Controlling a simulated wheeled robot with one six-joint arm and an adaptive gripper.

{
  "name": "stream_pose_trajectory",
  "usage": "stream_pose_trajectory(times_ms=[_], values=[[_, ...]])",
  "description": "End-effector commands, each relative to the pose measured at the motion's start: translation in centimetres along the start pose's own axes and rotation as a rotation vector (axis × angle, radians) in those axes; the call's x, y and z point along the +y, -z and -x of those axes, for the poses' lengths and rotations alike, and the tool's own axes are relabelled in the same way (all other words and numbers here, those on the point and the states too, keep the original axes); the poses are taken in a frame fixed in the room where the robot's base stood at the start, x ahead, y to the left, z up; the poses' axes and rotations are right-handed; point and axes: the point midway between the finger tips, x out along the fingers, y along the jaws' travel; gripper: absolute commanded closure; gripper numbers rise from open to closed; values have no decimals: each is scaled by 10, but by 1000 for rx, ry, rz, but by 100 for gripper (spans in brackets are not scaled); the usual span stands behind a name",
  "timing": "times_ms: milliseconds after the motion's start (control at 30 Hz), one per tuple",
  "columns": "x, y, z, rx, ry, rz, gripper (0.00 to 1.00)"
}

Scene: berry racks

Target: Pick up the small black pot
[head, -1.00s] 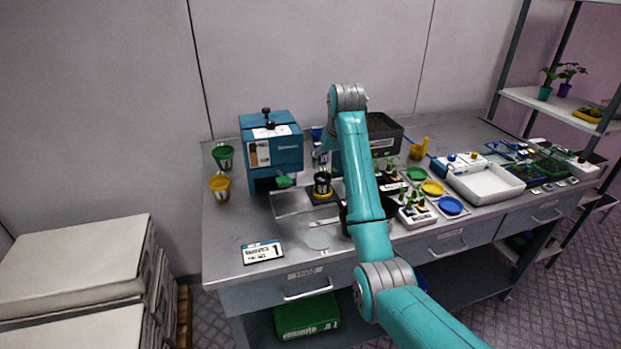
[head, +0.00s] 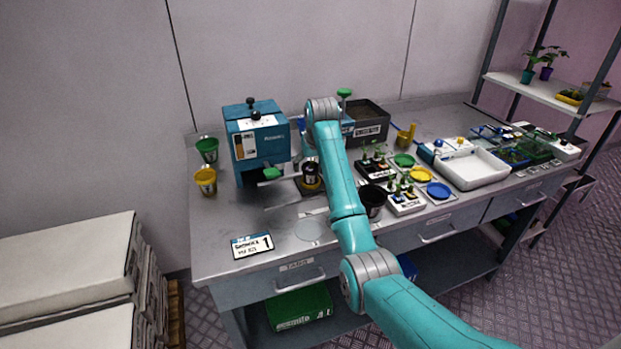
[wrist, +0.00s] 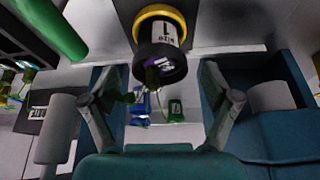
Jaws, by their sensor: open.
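A small black pot (head: 311,177) with a pale label and a yellow band stands near the blue machine in the head view. A black pot with a pale label and a yellow ring (wrist: 160,62) shows large at the top middle of the wrist view, and it looks like the same one. My gripper (wrist: 158,75) is open, with one finger on each side of this pot's lower picture end. I cannot tell whether they touch it. The head view hides the fingers behind my arm. A second, plain black pot (head: 372,203) stands right of my arm.
The blue machine (head: 257,140) stands left of the labelled pot. Green (head: 207,149) and yellow (head: 205,181) cups stand at the bench's left end. Seedling trays, coloured dishes and a white tray (head: 474,169) crowd the right.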

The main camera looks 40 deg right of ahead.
Motion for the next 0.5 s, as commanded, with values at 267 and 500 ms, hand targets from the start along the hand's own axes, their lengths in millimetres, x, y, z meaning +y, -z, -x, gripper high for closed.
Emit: stream_pose_trajectory(times_ms=[267,500], values=[[0,0,-19,1,0,0,13],[0,0,-19,2,0,0,31]])
